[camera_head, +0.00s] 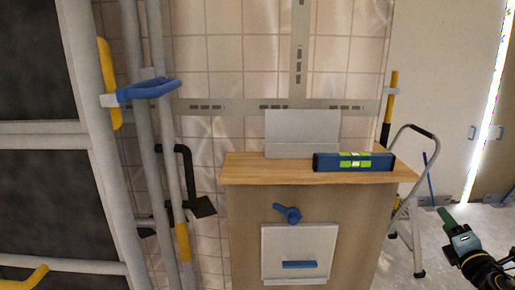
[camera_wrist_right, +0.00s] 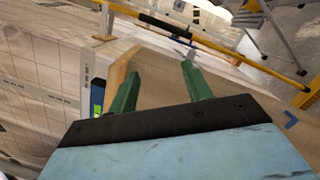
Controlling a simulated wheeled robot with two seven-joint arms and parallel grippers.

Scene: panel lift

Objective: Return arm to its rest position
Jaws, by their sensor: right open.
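My right gripper (camera_head: 446,218) is at the lower right of the head view, out to the right of the wooden cabinet (camera_head: 245,215) and away from it. In the right wrist view its two green fingers (camera_wrist_right: 158,75) are spread apart with nothing between them. My left gripper is not in view. A light grey panel (camera_head: 302,128) stands upright at the back of the cabinet's wooden top. A blue level (camera_head: 353,162) with green parts lies in front of it; part of it shows in the right wrist view (camera_wrist_right: 98,97).
A folding step stool (camera_head: 412,215) stands right of the cabinet, close to my right gripper. A white panel (camera_head: 298,252) with blue handles is on the cabinet front. Grey pipes (camera_head: 150,130) with blue and yellow parts stand at the left. Floor (camera_head: 470,222) shows at the right.

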